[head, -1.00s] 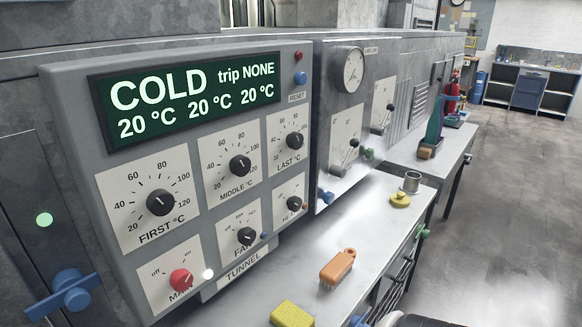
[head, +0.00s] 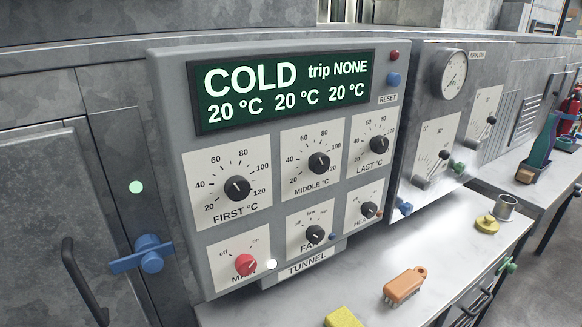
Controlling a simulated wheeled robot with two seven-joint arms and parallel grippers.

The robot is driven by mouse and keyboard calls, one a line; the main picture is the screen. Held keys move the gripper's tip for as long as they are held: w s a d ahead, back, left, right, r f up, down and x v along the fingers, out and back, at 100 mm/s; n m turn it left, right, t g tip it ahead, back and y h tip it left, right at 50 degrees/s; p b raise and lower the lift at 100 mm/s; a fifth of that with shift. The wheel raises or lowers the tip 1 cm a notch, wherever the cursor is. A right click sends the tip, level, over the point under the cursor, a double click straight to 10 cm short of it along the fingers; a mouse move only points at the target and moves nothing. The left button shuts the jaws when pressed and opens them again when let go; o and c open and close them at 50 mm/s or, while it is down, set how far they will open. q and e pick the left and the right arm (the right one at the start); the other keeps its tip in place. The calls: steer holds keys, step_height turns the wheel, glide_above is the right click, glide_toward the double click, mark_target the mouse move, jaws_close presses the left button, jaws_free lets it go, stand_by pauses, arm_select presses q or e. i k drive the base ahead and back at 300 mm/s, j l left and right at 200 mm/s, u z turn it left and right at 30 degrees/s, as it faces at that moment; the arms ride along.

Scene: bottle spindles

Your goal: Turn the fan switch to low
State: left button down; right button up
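The fan switch (head: 314,233) is a black knob on a white plate in the bottom row of the grey control panel (head: 170,95). Its marks are small; I cannot read for sure which one its pointer faces. The red main knob (head: 246,264) is to its left and the heater knob (head: 369,209) to its right. The panel's green display (head: 283,88) reads COLD, trip NONE and 20 °C three times. Neither of my grippers is in the head view.
A metal bench (head: 445,262) runs below and right of the panel, with an orange brush (head: 404,286), a yellow sponge (head: 344,317), a yellow object (head: 487,224) and a metal cup (head: 507,207). A blue handle (head: 148,254) sticks out left of the panel.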

mark_target(315, 234)
steer(key=k+l, duration=0.15)
steer(key=l, duration=0.15)
steer(key=k+l, duration=0.1)
steer(key=l, duration=0.25)
steer(key=k+l, duration=0.15)
steer(key=l, duration=0.15)
steer(key=k+l, duration=0.15)
steer(key=l, duration=0.2)
steer(key=k+l, duration=0.15)
steer(key=l, duration=0.15)
steer(key=z, duration=0.05)
